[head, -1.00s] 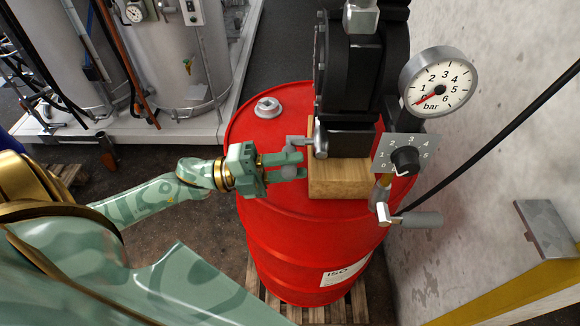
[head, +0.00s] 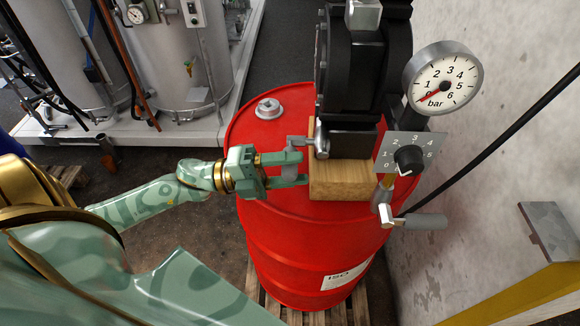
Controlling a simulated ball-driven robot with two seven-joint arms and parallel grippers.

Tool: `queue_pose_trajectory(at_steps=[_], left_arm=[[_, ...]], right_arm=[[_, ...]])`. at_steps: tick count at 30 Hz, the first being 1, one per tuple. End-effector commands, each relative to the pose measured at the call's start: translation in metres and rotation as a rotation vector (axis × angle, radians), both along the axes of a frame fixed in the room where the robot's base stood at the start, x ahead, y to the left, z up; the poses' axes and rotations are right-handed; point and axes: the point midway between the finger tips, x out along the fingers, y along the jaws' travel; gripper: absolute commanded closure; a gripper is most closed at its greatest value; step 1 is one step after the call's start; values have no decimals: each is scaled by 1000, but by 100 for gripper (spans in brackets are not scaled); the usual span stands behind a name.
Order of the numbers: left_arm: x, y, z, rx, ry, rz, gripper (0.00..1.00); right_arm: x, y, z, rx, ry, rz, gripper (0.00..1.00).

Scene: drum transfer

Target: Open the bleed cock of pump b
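A black pump (head: 348,85) stands on a wooden block on the red drum; I see no letter marking it. A small metal cock lever (head: 300,141) sticks out from its left side, with a grey grip (head: 293,158) hanging down at its end. My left gripper (head: 290,170) reaches in from the left, over the drum top. Its two green fingers are apart, one at the upper side and one at the lower side of the grey grip. Whether they touch it is hard to tell. My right gripper is not in view.
A pressure gauge (head: 442,78) reads near 0, above a dial plate (head: 386,152) with a black knob. Another grey-handled lever (head: 420,221) sits below it. The red drum (head: 290,240) stands on a pallet. A concrete wall rises on the right.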

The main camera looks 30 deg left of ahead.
Motion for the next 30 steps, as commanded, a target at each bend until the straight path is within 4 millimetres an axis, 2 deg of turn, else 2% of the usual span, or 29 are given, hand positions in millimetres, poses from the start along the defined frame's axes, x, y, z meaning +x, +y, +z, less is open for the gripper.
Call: queue_pose_trajectory(at_steps=[8,11,14,24,30], left_arm=[[0,1,1,-3,1,0,53],[-5,7,-3,-3,3,0,53],[-13,22,-8,-1,5,1,53],[-60,98,-26,1,7,2,53],[-78,128,-31,0,3,2,53]], right_arm=[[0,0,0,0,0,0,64],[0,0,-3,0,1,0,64],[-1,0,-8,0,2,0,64],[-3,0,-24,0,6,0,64],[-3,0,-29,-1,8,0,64]])
